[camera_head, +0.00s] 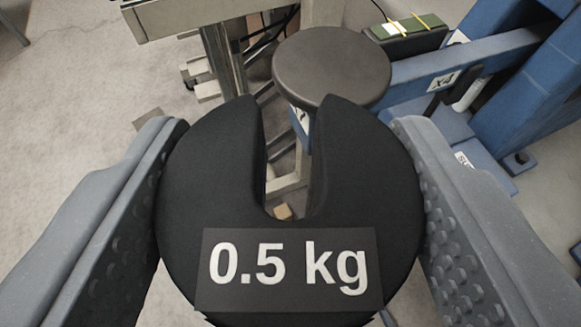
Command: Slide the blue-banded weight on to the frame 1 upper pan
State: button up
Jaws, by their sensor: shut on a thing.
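My gripper (290,135) is shut on a black slotted weight (225,200) marked "0.5 kg", with one ridged finger at each side. The weight's slot opens away from me, toward the top of the picture. No blue band shows on the part in view. A dark round pan (332,65) is beyond the weight, slightly right of the slot, beside a blue bar marked "X4". The weight's far edge overlaps the pan's lower edge in the picture. I cannot tell whether they touch, or the pan's frame number.
A blue frame (535,105) with a blue bar (465,65) stands at the right. A green block (408,33) with yellow bands is behind the pan. A grey metal frame (220,60) stands behind at upper left. Bare floor (70,110) is at the left.

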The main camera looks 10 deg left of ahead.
jog(key=shift+s+r, duration=0.15)
jog(key=shift+s, duration=0.55)
jog(key=shift+s+r, duration=0.1)
jog(key=shift+s, duration=0.55)
notch_tip(320, 180, up, 3)
jog(key=shift+s+f+p, duration=0.1)
jog(key=shift+s+p, duration=0.05)
jog(key=shift+p, duration=0.2)
